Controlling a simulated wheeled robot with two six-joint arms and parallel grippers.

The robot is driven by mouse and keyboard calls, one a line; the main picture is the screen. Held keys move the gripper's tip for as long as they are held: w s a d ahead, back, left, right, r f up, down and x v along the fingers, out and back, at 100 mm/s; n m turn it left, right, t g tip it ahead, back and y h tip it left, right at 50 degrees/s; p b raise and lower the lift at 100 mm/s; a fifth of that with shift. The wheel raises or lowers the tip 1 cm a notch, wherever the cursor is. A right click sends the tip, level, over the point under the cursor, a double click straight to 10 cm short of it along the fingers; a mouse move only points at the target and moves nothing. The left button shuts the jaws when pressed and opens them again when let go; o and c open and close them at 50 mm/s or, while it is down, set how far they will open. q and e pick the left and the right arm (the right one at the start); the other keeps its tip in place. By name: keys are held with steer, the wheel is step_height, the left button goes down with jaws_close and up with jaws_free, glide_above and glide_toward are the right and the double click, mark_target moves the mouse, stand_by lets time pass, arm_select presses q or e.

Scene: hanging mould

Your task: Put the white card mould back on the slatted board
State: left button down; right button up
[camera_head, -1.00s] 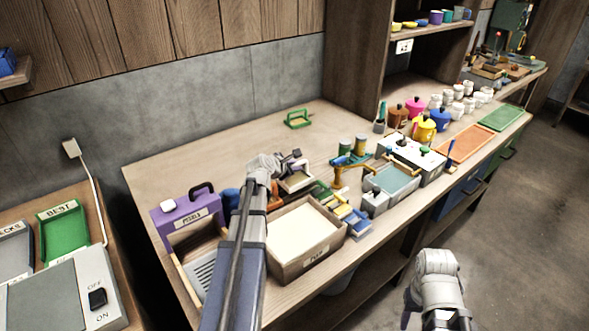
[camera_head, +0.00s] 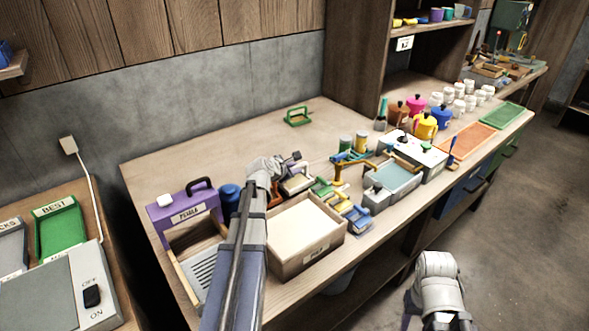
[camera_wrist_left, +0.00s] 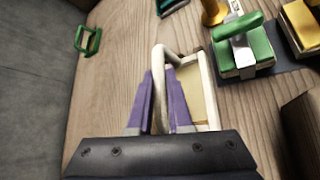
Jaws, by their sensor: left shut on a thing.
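The white card mould (camera_head: 298,183) has a pale frame and a cream face. My left gripper (camera_head: 288,168) is shut on it above the worktop, behind the cream-filled box. In the left wrist view, the purple fingers (camera_wrist_left: 161,100) close on the white handle, and the mould (camera_wrist_left: 205,98) hangs to their right, tilted. A grey slatted panel (camera_head: 203,270) lies at the front left of the worktop, partly hidden by my left arm. A green mould (camera_wrist_left: 243,55) stands to the right of the white one on a dark strip. My right gripper is out of sight; only its arm shows.
The open box (camera_head: 310,262) stands in front of the held mould. A purple labelled stand (camera_head: 185,215) is left, with a blue jar (camera_head: 229,194) beside it. A blue mould (camera_head: 357,217) is right. The back of the worktop is clear around a green frame (camera_head: 297,116).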

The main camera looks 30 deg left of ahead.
arm_select(q)
steer(key=shift+f+b, duration=0.35)
steer(key=shift+f, duration=0.1)
stand_by(0.3)
steer(key=c, duration=0.8)
jaws_free()
steer(key=shift+o, duration=0.2)
steer(key=p+v, duration=0.4)
steer(key=v, duration=0.4)
